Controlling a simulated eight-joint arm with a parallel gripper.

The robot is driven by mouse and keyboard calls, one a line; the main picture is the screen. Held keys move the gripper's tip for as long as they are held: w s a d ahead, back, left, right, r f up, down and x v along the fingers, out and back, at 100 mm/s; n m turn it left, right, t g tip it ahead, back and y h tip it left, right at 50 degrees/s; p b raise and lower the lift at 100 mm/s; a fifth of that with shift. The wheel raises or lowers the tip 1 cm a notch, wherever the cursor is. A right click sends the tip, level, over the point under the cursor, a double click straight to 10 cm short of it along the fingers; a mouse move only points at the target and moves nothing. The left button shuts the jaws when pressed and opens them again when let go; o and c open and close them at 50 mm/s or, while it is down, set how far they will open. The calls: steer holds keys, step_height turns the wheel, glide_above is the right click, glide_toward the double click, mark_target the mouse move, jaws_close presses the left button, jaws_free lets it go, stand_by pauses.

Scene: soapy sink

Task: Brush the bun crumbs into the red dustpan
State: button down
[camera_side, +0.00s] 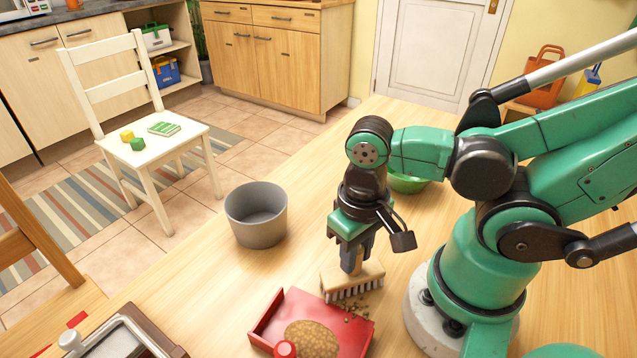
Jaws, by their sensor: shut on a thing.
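The red dustpan (265,331) lies on the wooden table at the bottom middle. A brown heap of crumbs (311,338) lies in it. More loose crumbs (356,307) lie at the pan's upper right edge, beside the brush. The brush (367,276) has a wooden block and dark bristles pointing down. It is held upright just behind the pan's edge, and its bristles appear to be at the table. My gripper (353,258) is shut on the brush's handle from above. The lower fingers partly hide the handle.
A grey bucket (256,222) stands left of my gripper. A green bowl (407,184) is behind my arm, partly hidden. A metal-edged tray (122,340) sits at the lower left. The table (190,270) is clear between tray and bucket.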

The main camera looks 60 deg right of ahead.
steer(key=shift+s+a+f, duration=0.1)
steer(key=shift+a, duration=1.05)
step_height(320, 180, up, 8)
stand_by(0.3)
